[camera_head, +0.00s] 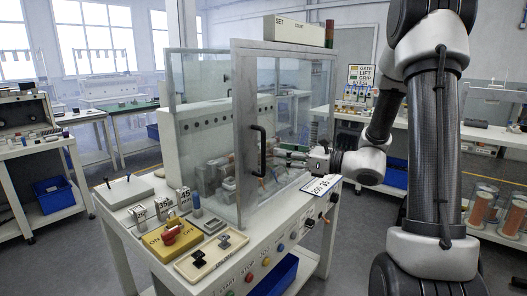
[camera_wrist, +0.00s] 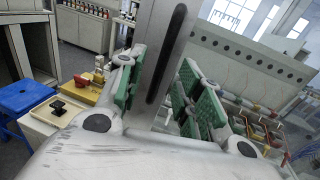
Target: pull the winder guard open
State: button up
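The winder guard (camera_head: 238,110) is a clear panel in a grey frame on the front of the white machine bench. I cannot tell for certain whether it stands slightly ajar. Its black upright handle (camera_head: 262,150) is near the left frame post; in the wrist view the handle (camera_wrist: 167,55) is a long dark bar against the grey post. My gripper (camera_head: 279,156) is just right of the handle in the head view. In the wrist view its green-padded fingers (camera_wrist: 163,98) are spread wide, with the post and handle between them. I see no finger closed on the handle.
A yellow base with a red switch (camera_head: 172,232) and a tan tray (camera_head: 211,256) sit on the bench front, left of the guard. Small labelled blocks (camera_head: 163,206) stand beside them. A blue bin (camera_head: 275,278) is below. Open floor lies left of the bench.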

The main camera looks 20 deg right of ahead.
send_over(264, 172)
jog(key=shift+w, duration=0.4)
grip_shut()
